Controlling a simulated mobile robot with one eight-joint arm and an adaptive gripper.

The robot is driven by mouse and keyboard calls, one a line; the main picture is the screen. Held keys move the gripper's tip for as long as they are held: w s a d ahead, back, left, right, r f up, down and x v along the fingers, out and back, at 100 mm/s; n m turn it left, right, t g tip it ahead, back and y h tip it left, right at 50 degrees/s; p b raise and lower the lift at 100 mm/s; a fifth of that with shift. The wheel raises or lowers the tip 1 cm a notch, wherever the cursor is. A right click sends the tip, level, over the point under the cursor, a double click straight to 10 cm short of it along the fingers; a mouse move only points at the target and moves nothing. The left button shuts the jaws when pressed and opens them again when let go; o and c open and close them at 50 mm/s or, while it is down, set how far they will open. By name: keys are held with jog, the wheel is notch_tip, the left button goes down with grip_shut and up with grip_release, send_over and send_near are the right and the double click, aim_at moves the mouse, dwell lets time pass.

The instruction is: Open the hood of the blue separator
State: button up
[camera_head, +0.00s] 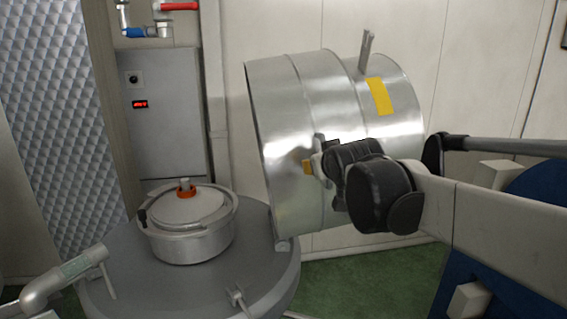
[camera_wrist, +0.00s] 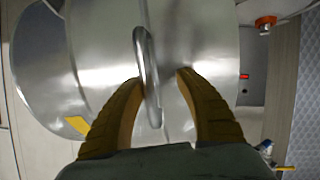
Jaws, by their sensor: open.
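The silver drum-shaped hood (camera_head: 310,95) of the separator is tilted far over to the right. Its lower edge meets the hinge side of the grey round base (camera_head: 262,262). The base's inner bowl (camera_head: 190,240), with an orange-collared lid, is uncovered. My gripper (camera_head: 318,158) is at the hood's side, by its handle. In the wrist view, the bar handle (camera_wrist: 147,60) shows between the yellow fingers of my gripper (camera_wrist: 158,76), nearer the left one. The fingers are apart and not clamped on it. Contact with either finger cannot be told.
A grey control box (camera_head: 165,125) with a red display stands behind the base. Pipes with a red valve lever (camera_head: 180,6) are above it. A pipe spout (camera_head: 65,280) is at the lower left. A pale panelled wall (camera_head: 470,60) is close behind the hood. Green floor (camera_head: 365,285) shows below.

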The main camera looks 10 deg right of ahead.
jog(key=shift+s+a, duration=0.1)
jog(key=shift+a, duration=0.05)
jog(key=v, duration=1.1)
jog(key=shift+s+r, duration=0.25)
jog(key=shift+s, duration=0.1)
